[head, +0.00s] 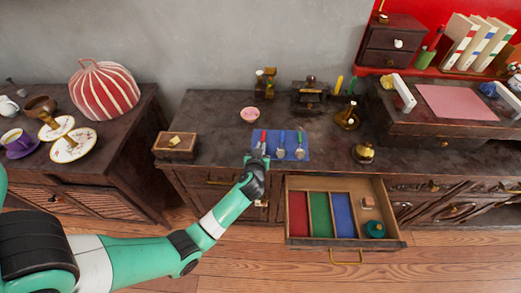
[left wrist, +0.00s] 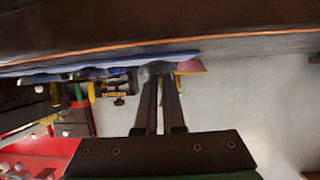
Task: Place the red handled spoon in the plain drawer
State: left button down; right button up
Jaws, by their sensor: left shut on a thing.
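The spoon with the red handle (head: 263,136) is at the left end of the blue mat (head: 297,157) on the cabinet top, its red end pointing to the back. My left gripper (head: 257,160) is at its near end and is shut on it; the fingers hide that part. In the left wrist view the left fingers (left wrist: 159,72) reach the mat's edge, and the spoon cannot be made out. Two more spoons, with blue (head: 281,136) and green (head: 300,138) handles, lie to the right. An open drawer (head: 345,243) has red, green and blue compartments and a plain wooden one (head: 368,187). My right gripper is not in view.
The plain compartment holds a small block (head: 368,202) and a teal object (head: 375,229). A wooden box (head: 176,146) stands left of my gripper, a pink bowl (head: 250,114) behind it. A brass pot (head: 364,153) stands at the right. The cabinet top between box and mat is clear.

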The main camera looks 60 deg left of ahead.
pick_arm(q)
jog(key=c, duration=1)
grip_release()
jog(key=shift+f, duration=0.1)
jog(key=p+v, duration=0.4)
jog(key=v, duration=0.4)
jog(key=shift+s+a, duration=0.1)
jog(key=shift+s, duration=0.2)
jog(key=p+v, duration=0.3)
jog(key=p, duration=0.1)
jog(key=shift+s, duration=0.15)
